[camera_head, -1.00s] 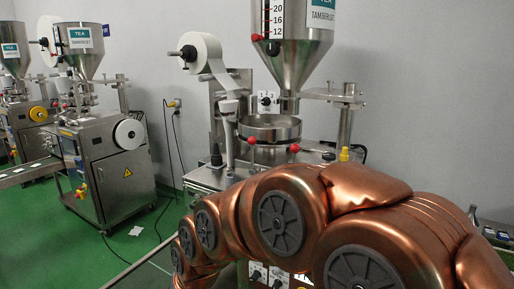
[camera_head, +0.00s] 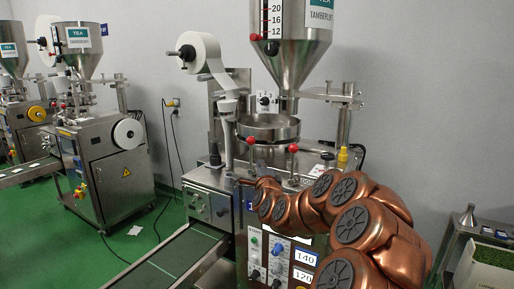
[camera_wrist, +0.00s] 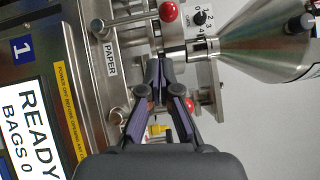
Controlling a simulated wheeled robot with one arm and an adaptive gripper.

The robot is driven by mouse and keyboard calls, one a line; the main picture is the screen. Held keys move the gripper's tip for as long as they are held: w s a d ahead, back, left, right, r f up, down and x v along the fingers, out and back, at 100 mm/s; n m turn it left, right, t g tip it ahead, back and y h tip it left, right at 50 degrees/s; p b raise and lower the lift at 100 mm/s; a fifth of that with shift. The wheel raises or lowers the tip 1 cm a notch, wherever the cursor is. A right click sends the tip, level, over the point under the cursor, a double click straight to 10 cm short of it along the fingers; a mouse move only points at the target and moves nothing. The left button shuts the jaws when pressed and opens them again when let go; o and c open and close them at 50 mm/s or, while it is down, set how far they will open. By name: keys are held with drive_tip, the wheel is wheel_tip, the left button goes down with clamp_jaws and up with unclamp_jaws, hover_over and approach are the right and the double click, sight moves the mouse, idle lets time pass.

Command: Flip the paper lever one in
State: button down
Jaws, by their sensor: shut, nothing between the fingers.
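Two levers with red ball knobs stand on the near packer; the left knob (camera_head: 250,140) and right knob (camera_head: 293,148) show below the round pan. In the turned wrist view, one red knob (camera_wrist: 169,11) is at the top and another (camera_wrist: 189,104) is lower, partly behind my fingers. A plate marked PAPER (camera_wrist: 110,57) lies left of the fingers; which lever it names is not certain. A blue 1 sign (camera_wrist: 22,48) is on this machine. My gripper (camera_wrist: 157,76) is shut and empty, its tips between the two knobs in the picture, with no clear contact.
The steel hopper (camera_head: 291,50), round pan (camera_head: 269,127) and paper roll (camera_head: 205,52) stand above the levers. A conveyor (camera_head: 175,258) runs to the lower left. A side table with a green-filled tray (camera_head: 492,257) is at right. Other packers stand at left.

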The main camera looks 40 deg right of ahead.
sight(251, 155)
drive_tip(key=shift+s+d+r+m+h, duration=0.15)
drive_tip(key=shift+s+d+m+h, duration=0.1)
drive_tip(key=shift+d, duration=0.25)
drive_tip(key=shift+s+d+r+m+h, duration=0.1)
drive_tip(key=shift+s+d+m+h, duration=0.15)
drive_tip(key=shift+d, duration=0.2)
drive_tip(key=w+a+p+x, duration=0.1)
drive_tip(key=p+x, duration=0.4)
drive_tip(key=x, duration=0.8)
drive_tip(key=shift+w+a+p, duration=0.35)
drive_tip(key=shift+a+p, duration=0.05)
drive_tip(key=shift+a, duration=0.2)
